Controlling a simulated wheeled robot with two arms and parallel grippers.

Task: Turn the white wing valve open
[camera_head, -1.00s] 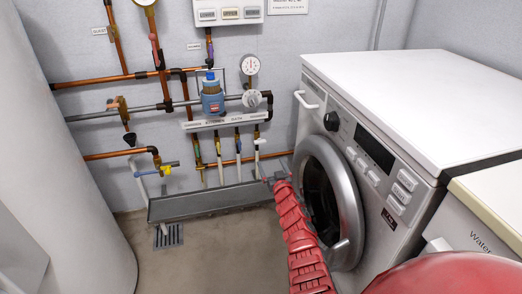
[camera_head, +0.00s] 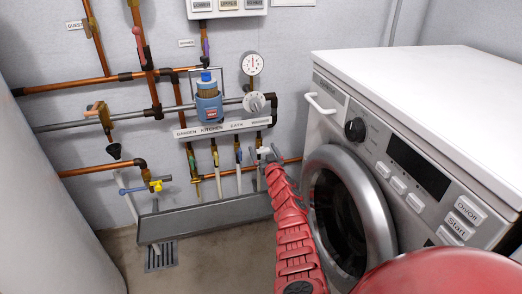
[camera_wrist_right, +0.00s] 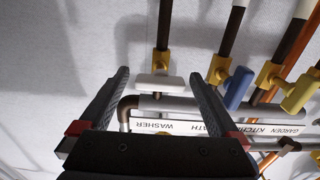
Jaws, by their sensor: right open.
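The white wing valve (camera_wrist_right: 160,83) is a short white bar handle on a brass fitting, on the pipe by the WASHER label. In the head view, it is small at the right end of the labelled row, and my right gripper (camera_head: 272,154) partly covers that spot. In the right wrist view, my right gripper (camera_wrist_right: 160,77) is open, with one dark finger on each side of the white handle. The handle appears between the fingertips; I cannot tell whether either finger touches it. My left gripper is out of view.
The label strip (camera_head: 222,128) runs above the row. A grey trough (camera_head: 205,218) lies below. The washing machine (camera_head: 375,165) stands close to the right of my arm.

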